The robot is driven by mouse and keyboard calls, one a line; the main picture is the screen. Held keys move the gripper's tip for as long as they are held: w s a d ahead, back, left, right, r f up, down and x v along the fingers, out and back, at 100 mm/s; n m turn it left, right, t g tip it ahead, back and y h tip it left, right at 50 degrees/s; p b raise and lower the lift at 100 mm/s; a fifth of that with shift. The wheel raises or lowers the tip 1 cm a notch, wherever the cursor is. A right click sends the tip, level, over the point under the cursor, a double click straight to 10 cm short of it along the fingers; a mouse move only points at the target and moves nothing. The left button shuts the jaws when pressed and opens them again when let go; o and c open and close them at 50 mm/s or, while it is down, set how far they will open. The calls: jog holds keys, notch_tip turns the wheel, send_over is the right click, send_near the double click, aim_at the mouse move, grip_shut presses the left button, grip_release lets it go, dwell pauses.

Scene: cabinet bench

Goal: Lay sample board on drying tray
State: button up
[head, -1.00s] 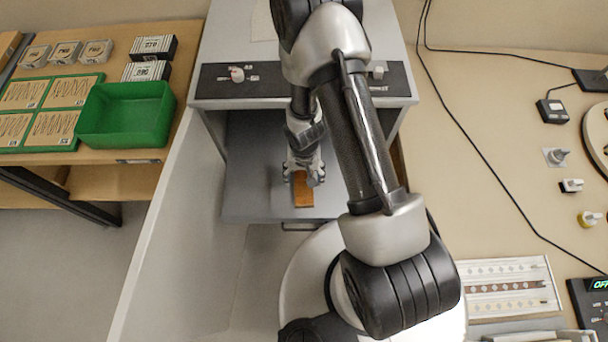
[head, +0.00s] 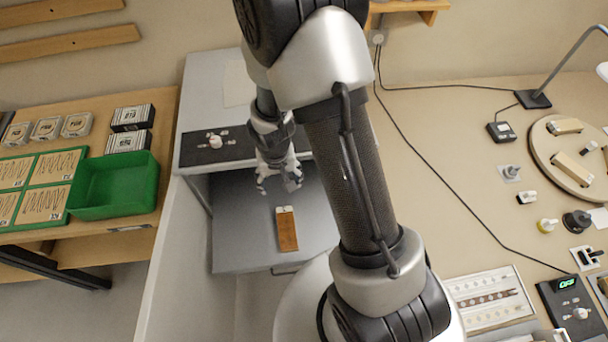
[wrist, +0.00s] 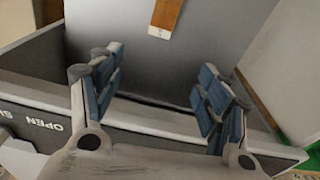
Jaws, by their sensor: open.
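The sample board (head: 288,230) is a small brown wooden piece with a white end. It lies flat on a grey pulled-out surface (head: 240,235) below the grey cabinet, which may be the drying tray; I cannot tell for sure. In the wrist view the board (wrist: 166,14) shows at the top edge, partly cut off. My gripper (head: 278,186) is open and empty, beyond the white end of the board and apart from it. In the wrist view its blue-padded fingers (wrist: 158,95) stand wide apart with nothing between them.
The grey cabinet (head: 215,90) with a dark control strip (head: 212,147) stands over the surface. A green bin (head: 115,188) and boxes sit on the left bench. A white panel (head: 490,298), a round board (head: 578,150) and switches lie on the right bench.

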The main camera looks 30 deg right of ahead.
jog(key=s+r+n+t, duration=0.1)
jog(key=s+r, duration=0.2)
jog(key=r, duration=0.8)
jog(key=s+r+t, duration=0.1)
jog(key=s+r, duration=0.2)
jog(key=r, duration=0.8)
jog(key=s+r+n+t, duration=0.1)
jog(key=s+r+n, duration=0.1)
jog(key=s+r, duration=0.7)
jog(key=s, duration=0.3)
jog(key=shift+s+a+t, duration=0.15)
jog(key=shift+a+t, duration=0.15)
jog(key=shift+a, duration=0.1)
jog(key=shift+f, duration=0.2)
